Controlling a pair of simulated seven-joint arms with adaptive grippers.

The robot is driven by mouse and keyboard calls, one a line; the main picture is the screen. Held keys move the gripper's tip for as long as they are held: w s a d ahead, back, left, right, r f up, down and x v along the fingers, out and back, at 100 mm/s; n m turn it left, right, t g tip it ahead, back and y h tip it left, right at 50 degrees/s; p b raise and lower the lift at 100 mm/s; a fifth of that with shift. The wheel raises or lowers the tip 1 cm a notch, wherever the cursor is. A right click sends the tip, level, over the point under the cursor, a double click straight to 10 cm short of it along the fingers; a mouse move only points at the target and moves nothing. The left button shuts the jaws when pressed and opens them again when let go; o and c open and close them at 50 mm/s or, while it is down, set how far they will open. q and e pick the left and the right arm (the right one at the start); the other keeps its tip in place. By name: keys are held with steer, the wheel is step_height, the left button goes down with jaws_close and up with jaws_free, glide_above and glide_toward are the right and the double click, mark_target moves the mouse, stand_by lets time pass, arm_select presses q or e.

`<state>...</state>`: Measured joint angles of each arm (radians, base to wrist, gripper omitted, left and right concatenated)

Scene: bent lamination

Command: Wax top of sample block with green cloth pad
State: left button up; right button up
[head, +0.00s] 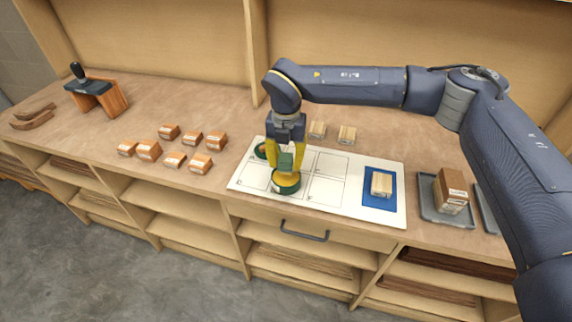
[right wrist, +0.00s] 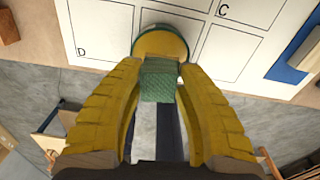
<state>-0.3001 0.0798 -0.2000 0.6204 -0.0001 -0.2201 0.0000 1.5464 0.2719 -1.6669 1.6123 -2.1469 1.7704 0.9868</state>
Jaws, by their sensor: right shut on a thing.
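My right gripper (head: 285,168) points down with its yellow fingers shut on the green cloth pad (head: 286,160). The pad also shows between the fingers in the right wrist view (right wrist: 159,82). It is over a round green tin (head: 286,187) with a yellowish inside, at the front of the white board. The tin's far rim shows beyond the pad in the wrist view (right wrist: 160,38). I cannot tell whether the pad touches the tin's contents. A pale wood sample block (head: 381,184) lies on a blue mat (head: 379,201) at the board's right. My left gripper is out of view.
The white board (head: 325,162) has outlined, lettered cells. A round green-edged item (head: 261,150) sits at its back left. Several small blocks (head: 148,150) are at left. A grey tray (head: 445,212) with stacked blocks stands right.

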mark_target(286, 158)
steer(key=shift+r, duration=1.7)
